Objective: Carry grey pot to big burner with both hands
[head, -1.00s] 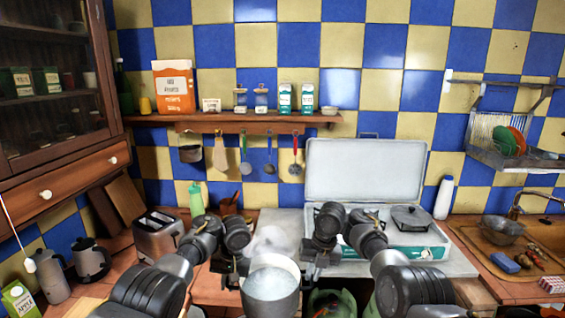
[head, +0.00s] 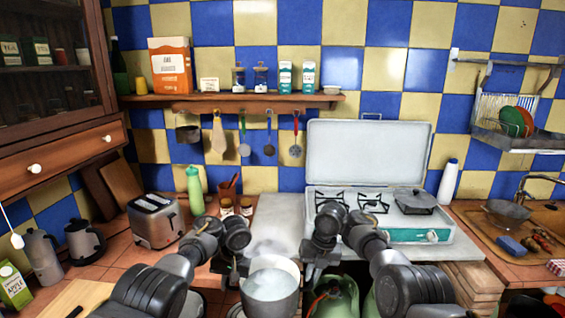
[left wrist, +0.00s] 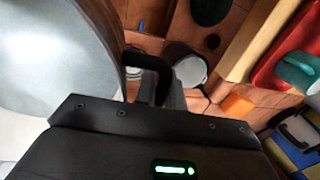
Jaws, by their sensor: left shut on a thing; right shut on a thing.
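The grey pot (head: 270,297) hangs between my two grippers, low in the middle of the head view, in front of the counter edge. It looks upright, with a pale inside. My left gripper (head: 238,276) is shut on its left side handle; the left wrist view shows that dark handle (left wrist: 150,70) at the jaws and the pot (left wrist: 45,45) beside it. My right gripper (head: 304,278) is shut at the pot's right side, where the handle is hidden. The open camping stove (head: 428,236) stands behind to the right. Two bare burner grates (head: 330,201), (head: 373,203) show; which is bigger I cannot tell.
The stove's raised lid (head: 367,155) stands behind. A pale counter slab (head: 278,222) left of the stove is clear. A toaster (head: 156,221), jars (head: 246,206) and a green bottle (head: 195,190) stand further left.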

